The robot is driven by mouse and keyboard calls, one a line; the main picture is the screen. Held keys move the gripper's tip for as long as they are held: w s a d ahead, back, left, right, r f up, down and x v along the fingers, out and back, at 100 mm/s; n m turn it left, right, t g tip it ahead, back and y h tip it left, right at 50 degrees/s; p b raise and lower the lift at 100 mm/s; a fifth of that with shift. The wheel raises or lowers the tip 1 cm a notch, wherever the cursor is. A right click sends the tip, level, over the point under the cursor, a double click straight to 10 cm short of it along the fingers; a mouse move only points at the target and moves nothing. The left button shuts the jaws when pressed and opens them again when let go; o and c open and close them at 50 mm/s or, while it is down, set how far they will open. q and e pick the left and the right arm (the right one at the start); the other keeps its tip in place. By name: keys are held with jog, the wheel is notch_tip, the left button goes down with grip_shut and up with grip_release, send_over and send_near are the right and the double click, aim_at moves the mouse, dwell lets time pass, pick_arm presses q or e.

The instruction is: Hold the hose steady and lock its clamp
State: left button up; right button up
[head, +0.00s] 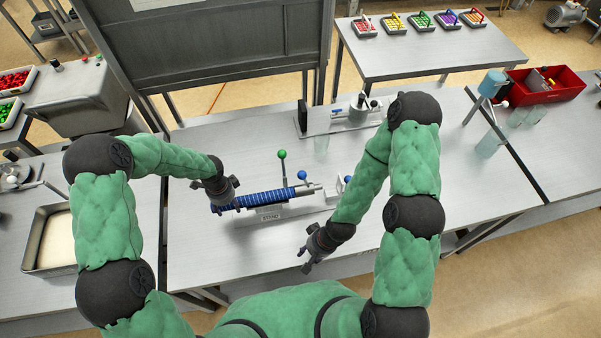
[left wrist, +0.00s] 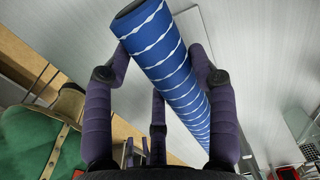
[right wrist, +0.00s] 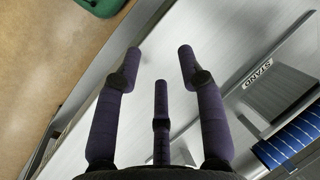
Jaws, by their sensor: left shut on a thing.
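The blue hose (head: 262,199) with white stripes lies along a grey stand (head: 285,210) on the metal table. My left gripper (head: 222,194) is shut on the hose near its left end. In the left wrist view the hose (left wrist: 165,55) passes between the fingers. A green-knobbed lever (head: 282,155) stands upright behind the hose, and a blue knob (head: 302,175) sits near its right end; which one works the clamp I cannot tell. My right gripper (head: 308,262) is open and empty near the front table edge. The right wrist view shows its spread fingers (right wrist: 160,75) over bare table beside the stand.
A red bin (head: 545,86) is at the far right. The table front left is clear.

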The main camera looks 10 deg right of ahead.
jog(key=o, duration=0.3)
jog(key=shift+w+r, duration=0.1)
jog(key=shift+w, duration=0.25)
jog(key=w+d+r+n, duration=0.1)
jog(key=w+r, duration=0.2)
jog(key=w, duration=0.4)
jog(key=n+g+h, duration=0.2)
jog(key=n, duration=0.6)
send_near(303, 172)
jog(key=x, duration=1.1)
jog(key=shift+f, duration=0.2)
grip_shut()
